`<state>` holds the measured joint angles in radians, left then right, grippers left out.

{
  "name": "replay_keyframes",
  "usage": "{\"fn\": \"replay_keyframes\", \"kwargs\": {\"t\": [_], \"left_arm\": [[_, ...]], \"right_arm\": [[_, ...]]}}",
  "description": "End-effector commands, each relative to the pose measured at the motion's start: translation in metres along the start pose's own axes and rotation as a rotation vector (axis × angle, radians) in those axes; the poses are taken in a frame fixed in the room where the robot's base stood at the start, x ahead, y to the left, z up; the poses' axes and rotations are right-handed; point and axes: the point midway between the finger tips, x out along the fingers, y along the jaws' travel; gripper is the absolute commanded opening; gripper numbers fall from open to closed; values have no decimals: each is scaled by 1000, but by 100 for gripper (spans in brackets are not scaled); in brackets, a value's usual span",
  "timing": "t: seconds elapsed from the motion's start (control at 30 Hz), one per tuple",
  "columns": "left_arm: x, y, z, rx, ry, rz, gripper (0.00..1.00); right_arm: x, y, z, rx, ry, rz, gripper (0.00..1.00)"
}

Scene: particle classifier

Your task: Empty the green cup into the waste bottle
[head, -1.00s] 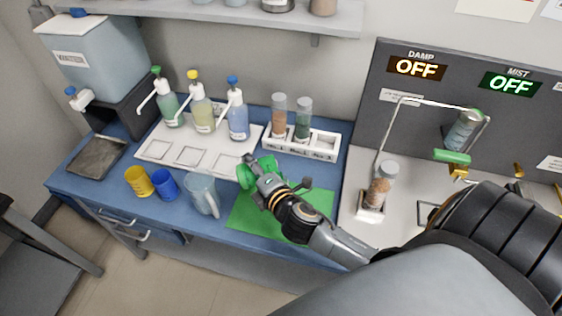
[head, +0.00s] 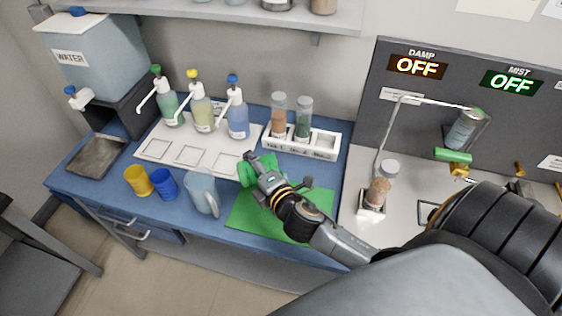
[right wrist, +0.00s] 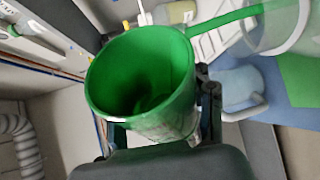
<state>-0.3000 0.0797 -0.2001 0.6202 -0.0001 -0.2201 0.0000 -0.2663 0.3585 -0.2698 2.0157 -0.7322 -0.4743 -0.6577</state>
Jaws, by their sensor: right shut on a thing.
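My right gripper (head: 252,164) is shut on the green cup (head: 256,176), held over the blue table at the left edge of the green mat. In the right wrist view the cup (right wrist: 140,75) has its mouth toward the camera and looks empty inside, though its bottom is shaded. A green strip (right wrist: 225,17) runs from beside its rim to a clear round vessel (right wrist: 290,28) cut by the frame; I cannot tell what the strip is. I cannot identify the waste bottle for sure. My left gripper is not in view.
A clear pitcher (head: 201,190), a blue cup (head: 164,185) and a yellow cup (head: 138,181) stand left of the gripper. Several pump bottles stand behind on a white tray (head: 158,150). A white rack (head: 271,146) holds two tubes. The green mat (head: 300,235) is clear beside my arm.

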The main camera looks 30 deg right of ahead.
Motion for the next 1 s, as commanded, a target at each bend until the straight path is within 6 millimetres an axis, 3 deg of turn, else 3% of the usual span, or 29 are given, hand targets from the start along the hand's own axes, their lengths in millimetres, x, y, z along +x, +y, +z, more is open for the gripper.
{"fn": "replay_keyframes", "kwargs": {"t": [1.0], "left_arm": [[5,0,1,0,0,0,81]], "right_arm": [[-1,3,1,51,7,21,9]]}}
